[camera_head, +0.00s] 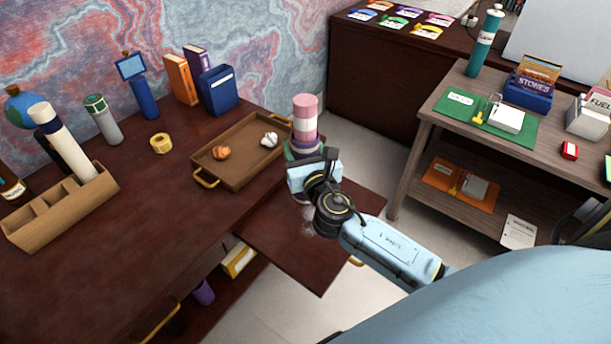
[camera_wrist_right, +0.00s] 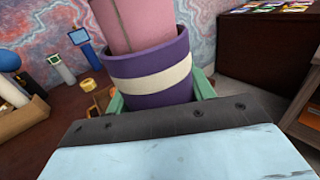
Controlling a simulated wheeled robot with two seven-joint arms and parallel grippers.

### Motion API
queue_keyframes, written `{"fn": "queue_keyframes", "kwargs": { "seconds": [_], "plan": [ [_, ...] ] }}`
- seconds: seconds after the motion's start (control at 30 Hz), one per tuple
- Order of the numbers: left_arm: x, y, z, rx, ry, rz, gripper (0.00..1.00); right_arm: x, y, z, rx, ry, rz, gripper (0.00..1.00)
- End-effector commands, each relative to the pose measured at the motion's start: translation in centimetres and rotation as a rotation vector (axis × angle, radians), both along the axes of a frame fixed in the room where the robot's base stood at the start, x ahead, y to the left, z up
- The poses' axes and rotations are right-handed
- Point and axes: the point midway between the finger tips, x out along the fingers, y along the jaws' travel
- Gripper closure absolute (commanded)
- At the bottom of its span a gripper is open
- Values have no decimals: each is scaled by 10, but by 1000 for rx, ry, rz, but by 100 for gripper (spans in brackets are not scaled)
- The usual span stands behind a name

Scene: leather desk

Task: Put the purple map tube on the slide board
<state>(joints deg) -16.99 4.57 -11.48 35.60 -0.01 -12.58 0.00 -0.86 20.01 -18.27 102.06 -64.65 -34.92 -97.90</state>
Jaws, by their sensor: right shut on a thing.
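My right gripper (camera_head: 303,148) is shut on a purple tube with a white band (camera_wrist_right: 150,80). A narrower pink section rises from the tube's top, and this pink upper part with a white band also shows in the head view (camera_head: 305,108). The tube looks upright; my gripper hides much of its lower part. The slide board (camera_head: 292,251) is a dark wooden leaf pulled out from the desk's front. The tube is over its far part; I cannot tell whether its bottom touches the board. Green fingers (camera_wrist_right: 160,97) flank the tube. My left gripper is out of view.
A wooden tray (camera_head: 240,183) with two small objects lies beside the tube. A divided wooden holder (camera_head: 62,213) with a white tube, a tape roll (camera_head: 160,143) and books (camera_head: 218,90) are on the desk. A side table (camera_head: 460,130) stands right. The near board is clear.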

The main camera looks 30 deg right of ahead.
Motion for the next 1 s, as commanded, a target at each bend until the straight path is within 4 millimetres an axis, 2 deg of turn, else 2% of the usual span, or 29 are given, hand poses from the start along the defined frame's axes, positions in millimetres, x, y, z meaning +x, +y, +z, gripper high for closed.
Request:
{"fn": "queue_keyframes", "kwargs": {
  "seconds": [0.03,0.23,0.43,0.8,0.83,1.0],
  "plan": [
    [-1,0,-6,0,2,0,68,0,0,-9,-1,-2,-1,82],
    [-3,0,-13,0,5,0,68,0,0,-23,1,-2,0,82],
    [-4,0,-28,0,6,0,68,0,0,-51,-1,-1,0,82],
    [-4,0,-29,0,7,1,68,0,0,-54,0,-2,1,82],
    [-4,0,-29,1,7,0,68,0,0,-54,0,-1,1,46],
    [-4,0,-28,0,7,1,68,0,0,-53,0,-1,1,25]
  ]
}}
